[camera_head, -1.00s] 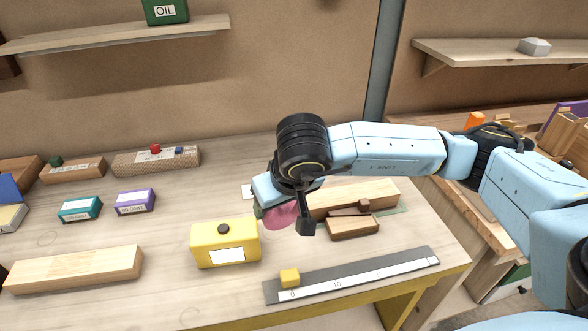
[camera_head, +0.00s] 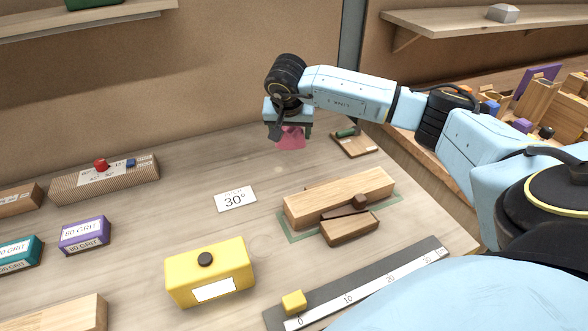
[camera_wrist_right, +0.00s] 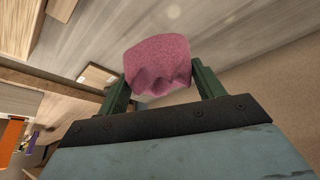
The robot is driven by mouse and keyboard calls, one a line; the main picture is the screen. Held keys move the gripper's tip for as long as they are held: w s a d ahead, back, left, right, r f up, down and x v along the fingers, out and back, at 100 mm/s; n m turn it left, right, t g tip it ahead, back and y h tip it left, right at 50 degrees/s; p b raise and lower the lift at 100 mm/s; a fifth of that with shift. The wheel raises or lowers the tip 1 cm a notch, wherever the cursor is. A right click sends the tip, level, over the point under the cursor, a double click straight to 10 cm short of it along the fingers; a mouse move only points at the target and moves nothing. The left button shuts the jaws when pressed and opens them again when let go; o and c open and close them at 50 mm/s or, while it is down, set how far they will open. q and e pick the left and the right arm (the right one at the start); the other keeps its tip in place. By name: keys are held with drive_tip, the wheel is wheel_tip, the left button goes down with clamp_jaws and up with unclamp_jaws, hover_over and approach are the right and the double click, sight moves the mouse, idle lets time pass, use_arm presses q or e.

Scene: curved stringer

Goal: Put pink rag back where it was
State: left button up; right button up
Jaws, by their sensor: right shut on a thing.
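The pink rag (camera_head: 291,137) hangs crumpled from my right gripper (camera_head: 290,128), above the back part of the workbench. In the right wrist view the rag (camera_wrist_right: 158,64) sits between the two green fingers of the gripper (camera_wrist_right: 160,82), which are shut on it. The rag appears clear of the bench top. My left gripper is in neither view.
A wooden block with a dark brown clamp piece (camera_head: 340,198) lies on a green mat (camera_head: 290,233). A card reading 30° (camera_head: 235,199), a yellow box (camera_head: 210,272) and a ruler strip (camera_head: 365,287) lie nearby. A small wooden board (camera_head: 354,146) is right of the rag.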

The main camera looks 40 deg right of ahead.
drive_tip(key=shift+d+f+m, duration=0.3)
drive_tip(key=shift+d+f, duration=0.45)
drive_tip(key=shift+f, duration=0.25)
wheel_tip(320, 180, down, 4)
drive_tip(key=shift+f, duration=0.1)
wheel_tip(320, 180, down, 4)
drive_tip(key=shift+f+b, duration=0.1)
drive_tip(key=shift+b, duration=0.25)
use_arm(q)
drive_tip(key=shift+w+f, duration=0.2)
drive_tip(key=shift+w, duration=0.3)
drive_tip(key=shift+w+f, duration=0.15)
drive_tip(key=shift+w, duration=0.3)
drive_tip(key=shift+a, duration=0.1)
use_arm(e)
drive_tip(key=shift+f, duration=0.1)
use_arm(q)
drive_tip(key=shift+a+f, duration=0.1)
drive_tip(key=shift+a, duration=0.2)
use_arm(e)
drive_tip(key=o, duration=0.9)
drive_tip(key=shift+o, duration=0.2)
